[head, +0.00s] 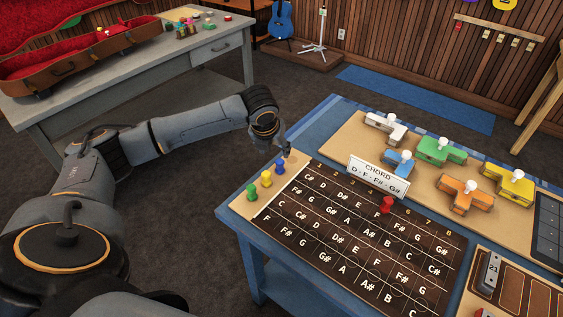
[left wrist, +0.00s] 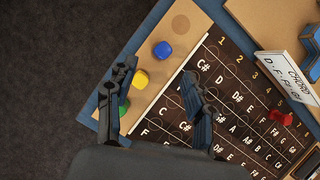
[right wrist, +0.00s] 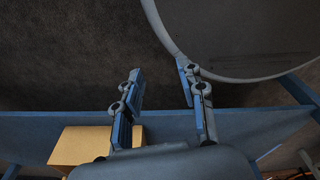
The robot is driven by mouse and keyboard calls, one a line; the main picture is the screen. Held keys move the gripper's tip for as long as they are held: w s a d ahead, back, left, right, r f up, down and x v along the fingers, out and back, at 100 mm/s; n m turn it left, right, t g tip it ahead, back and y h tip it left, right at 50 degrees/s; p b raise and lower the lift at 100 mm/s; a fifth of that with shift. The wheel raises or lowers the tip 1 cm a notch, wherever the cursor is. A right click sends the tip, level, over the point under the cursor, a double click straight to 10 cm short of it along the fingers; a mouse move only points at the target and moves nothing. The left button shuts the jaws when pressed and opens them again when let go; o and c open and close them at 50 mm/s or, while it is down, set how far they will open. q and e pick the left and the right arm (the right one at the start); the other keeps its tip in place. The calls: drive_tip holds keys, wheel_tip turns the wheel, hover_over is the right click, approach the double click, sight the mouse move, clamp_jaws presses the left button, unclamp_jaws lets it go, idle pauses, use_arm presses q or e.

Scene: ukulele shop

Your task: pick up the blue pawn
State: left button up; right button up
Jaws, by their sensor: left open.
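The blue pawn (head: 280,167) stands on the tan strip at the left edge of the chord board (head: 330,222). It also shows in the left wrist view (left wrist: 162,50), at the far end of the row with the yellow pawn (head: 266,179) and green pawn (head: 252,192). My left gripper (head: 287,151) is open and empty above the strip, close to the blue pawn in the head view. In the left wrist view its fingers (left wrist: 160,68) are spread, with the blue pawn just beyond the fingertips. My right gripper (right wrist: 160,68) is open and empty.
A red pawn (head: 386,205) stands on the board. A CHORD card (head: 378,177) stands behind the grid, with several colored block pieces beyond it. A blue table edge (right wrist: 240,122) crosses the right wrist view. A grey workbench (head: 130,75) stands at the back left.

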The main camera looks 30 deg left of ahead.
sight(280, 162)
use_arm(q)
drive_tip(key=x, duration=0.4)
drive_tip(key=shift+w+f, duration=0.1)
drive_tip(key=shift+f, duration=0.25)
drive_tip(key=shift+x, duration=0.95)
drive_tip(key=x, duration=0.1)
drive_tip(key=p+x, duration=0.1)
drive_tip(key=x, duration=0.1)
drive_tip(key=shift+w+d+f, duration=0.15)
drive_tip(key=shift+d+f, duration=0.1)
drive_tip(key=shift+f, duration=0.05)
drive_tip(key=shift+w+f, duration=0.1)
drive_tip(key=shift+f, duration=0.15)
drive_tip(key=shift+a, duration=0.1)
drive_tip(key=shift+c, duration=0.4)
drive_tip(key=c, duration=0.7)
drive_tip(key=shift+c, duration=0.9)
use_arm(e)
drive_tip(key=shift+s+d+r, duration=0.25)
drive_tip(key=shift+s, duration=0.2)
drive_tip(key=shift+s+d+r, duration=0.2)
drive_tip(key=shift+s+r, duration=0.05)
drive_tip(key=shift+s, duration=0.15)
